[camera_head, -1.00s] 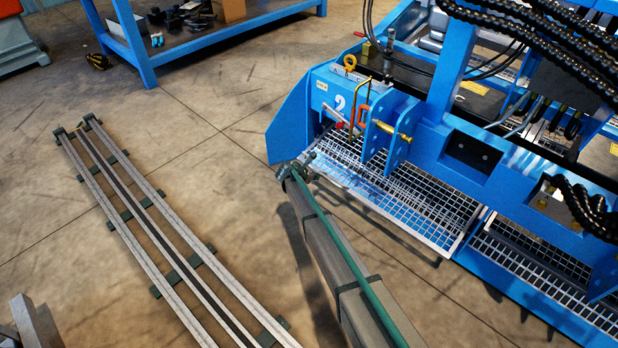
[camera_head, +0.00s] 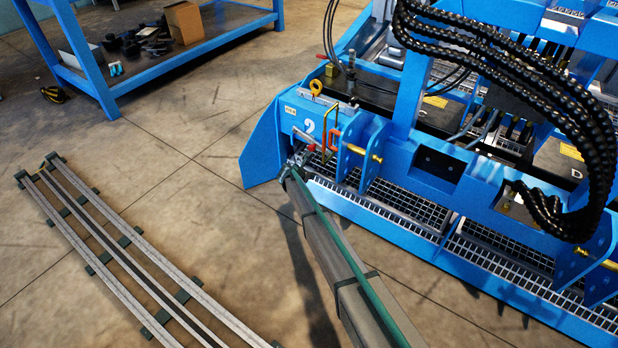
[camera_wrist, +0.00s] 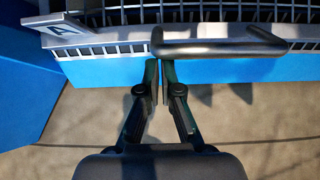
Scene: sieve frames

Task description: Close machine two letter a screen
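The machine marked 2 (camera_head: 309,127) is blue and stands right of centre in the head view. The grid screen with the letter A label (camera_wrist: 62,26) is in the wrist view. In the head view its mesh (camera_head: 327,166) lies within the machine's front, partly behind blue brackets. A dark bent bar handle (camera_wrist: 225,47) runs along the screen's front edge. My gripper (camera_wrist: 160,66) has its two fingers almost together, with a thin gap. Its tips are at the handle's left end and seem to touch it. In the head view my gripper (camera_head: 296,163) is small at the machine's left corner.
A blue side plate (camera_wrist: 25,85) is close on the left of my gripper. Black hoses (camera_head: 500,60) hang over the machine at right. Floor rails (camera_head: 110,250) lie at left, and a blue workbench (camera_head: 95,80) stands behind. Bare floor lies between.

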